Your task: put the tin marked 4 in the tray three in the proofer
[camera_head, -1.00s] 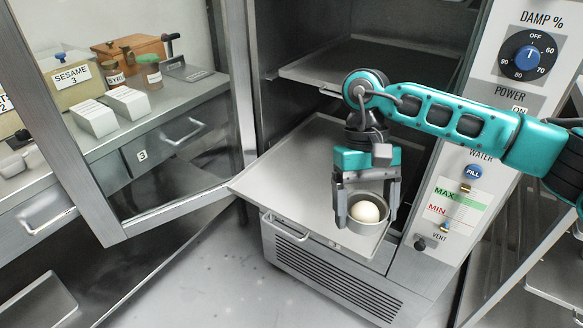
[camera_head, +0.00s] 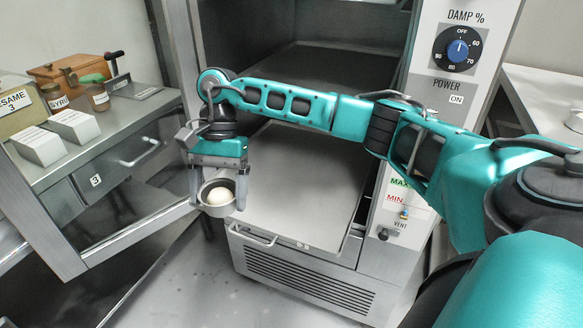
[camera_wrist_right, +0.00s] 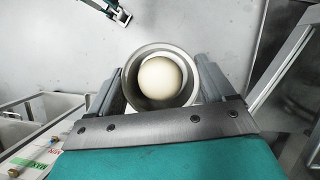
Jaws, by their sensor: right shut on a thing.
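A round grey metal tin (camera_head: 217,208) with a pale dough ball (camera_head: 219,196) in it is held by my right gripper (camera_head: 218,192). The fingers are shut on opposite sides of its wall, and the tin looks upright. It also shows from above in the right wrist view (camera_wrist_right: 161,103). No number on the tin is readable. A flat metal tray (camera_head: 305,185) sticks out of the proofer, and the tin is at its left side. Its front mark is too small to read. A teal and dark piece at the top of the wrist view looks like my left gripper (camera_wrist_right: 112,10); its jaws are unclear.
The proofer's glass door (camera_head: 125,170) stands open on the left, close to the tin. The control panel (camera_head: 455,60) is right of the tray. A higher shelf tray (camera_head: 320,75) sits inside. A counter with boxes and jars (camera_head: 97,95) is behind the door.

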